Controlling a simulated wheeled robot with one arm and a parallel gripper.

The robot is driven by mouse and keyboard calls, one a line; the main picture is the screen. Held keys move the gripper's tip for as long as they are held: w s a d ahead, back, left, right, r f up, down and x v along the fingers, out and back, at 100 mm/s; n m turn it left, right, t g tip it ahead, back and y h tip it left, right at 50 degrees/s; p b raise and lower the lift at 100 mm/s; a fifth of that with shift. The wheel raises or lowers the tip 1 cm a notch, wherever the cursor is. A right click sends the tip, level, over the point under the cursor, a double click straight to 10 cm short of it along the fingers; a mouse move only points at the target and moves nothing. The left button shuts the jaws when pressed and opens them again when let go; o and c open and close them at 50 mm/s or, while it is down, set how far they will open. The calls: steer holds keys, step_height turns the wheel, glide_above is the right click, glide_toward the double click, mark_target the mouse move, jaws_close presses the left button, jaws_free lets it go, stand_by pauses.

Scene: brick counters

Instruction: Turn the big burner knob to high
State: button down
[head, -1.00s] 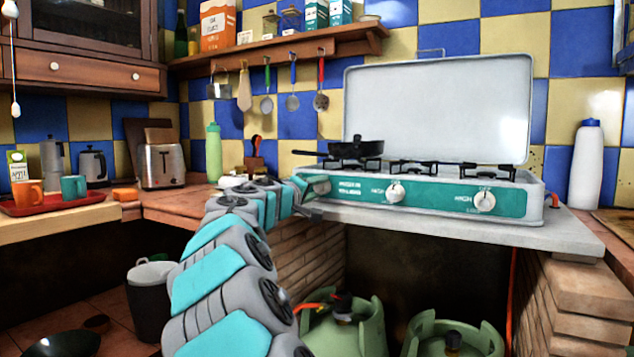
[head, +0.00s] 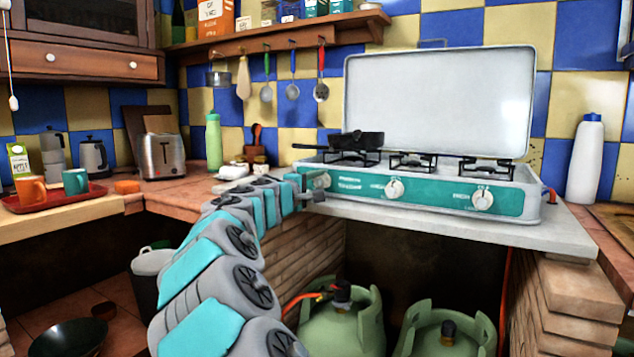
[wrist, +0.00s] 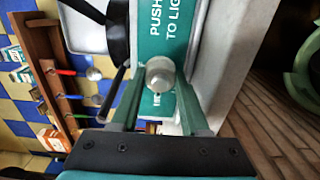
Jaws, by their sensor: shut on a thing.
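The camping stove (head: 350,207) stands on the counter with its lid up. Its green front panel bears three knobs: a left knob (head: 322,180), a middle knob (head: 394,188) and a right knob (head: 483,200). Which one is the big burner's is not clear to me. My gripper (head: 308,189) is at the panel's left end. In the wrist view my gripper (wrist: 158,80) is shut on the round pale left knob (wrist: 160,72), one finger on each side. The knob's pointer and scale marks are hidden or too small to read.
A black pan (head: 355,146) sits on the left burner, its handle pointing left. The counter edge (head: 430,232) runs just below the panel. Green gas bottles (head: 342,325) stand underneath. A white bottle (head: 586,160) stands right of the stove.

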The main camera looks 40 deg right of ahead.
steer(key=shift+c, duration=2)
jaws_free()
steer(key=shift+a, duration=0.1)
steer(key=v, duration=0.7)
steer(key=shift+s+a+b, duration=0.15)
steer(key=shift+a+b, duration=0.1)
steer(key=shift+b, duration=0.05)
